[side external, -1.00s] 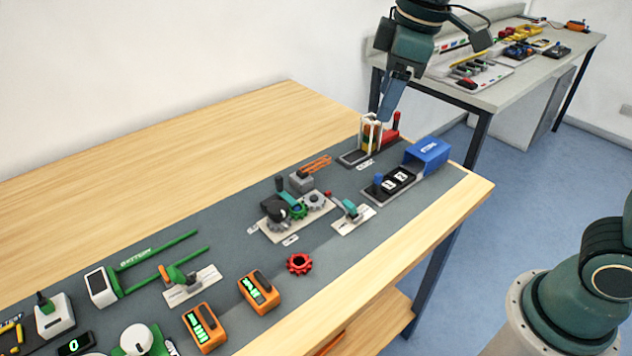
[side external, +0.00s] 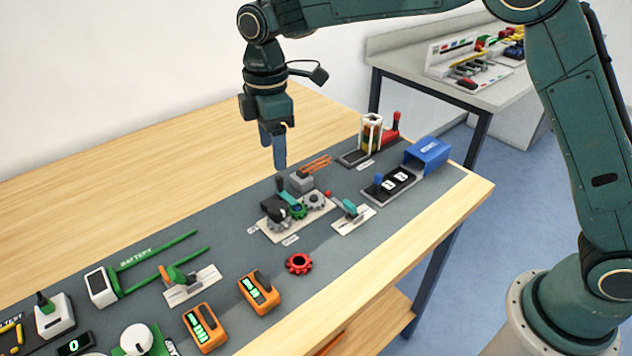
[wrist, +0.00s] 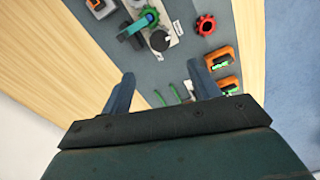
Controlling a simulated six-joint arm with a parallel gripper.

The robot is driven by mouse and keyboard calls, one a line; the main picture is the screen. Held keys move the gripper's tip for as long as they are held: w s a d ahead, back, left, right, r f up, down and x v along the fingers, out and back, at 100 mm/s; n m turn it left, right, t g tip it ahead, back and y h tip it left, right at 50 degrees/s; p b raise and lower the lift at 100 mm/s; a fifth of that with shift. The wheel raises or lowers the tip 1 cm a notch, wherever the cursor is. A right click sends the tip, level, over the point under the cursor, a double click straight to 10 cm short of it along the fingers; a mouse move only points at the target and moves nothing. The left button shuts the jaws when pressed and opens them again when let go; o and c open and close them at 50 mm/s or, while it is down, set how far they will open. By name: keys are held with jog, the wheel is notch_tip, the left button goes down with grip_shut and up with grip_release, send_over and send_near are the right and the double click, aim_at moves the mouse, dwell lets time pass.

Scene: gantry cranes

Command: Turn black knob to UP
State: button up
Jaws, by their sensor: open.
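The black knob (side external: 273,209) sits at the left end of a beige plate that also carries a green-teal gear and a grey gear. In the wrist view the black knob (wrist: 160,40) shows near the top, round and dark, with a small light mark. Small white labels lie around the plate, but their words are too small to read. My gripper (side external: 279,165) points down above and behind the plate, apart from the knob. In the wrist view its two fingers (wrist: 162,84) are spread with nothing between them.
A red gear (side external: 299,264) lies in front of the plate, beside orange devices (side external: 258,293). A grey block (side external: 301,182) stands behind it. A blue box (side external: 427,156) and a white-framed holder (side external: 371,132) are to the right. The wooden table behind the mat (side external: 140,160) is clear.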

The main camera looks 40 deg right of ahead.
aim_at(277, 206)
jog(key=shift+a+f, duration=0.1)
jog(key=shift+f, duration=0.1)
notch_tip(277, 206, down, 14)
jog(key=shift+r, duration=0.15)
dwell(0.7)
jog(key=c, duration=1)
jog(key=shift+o, duration=0.2)
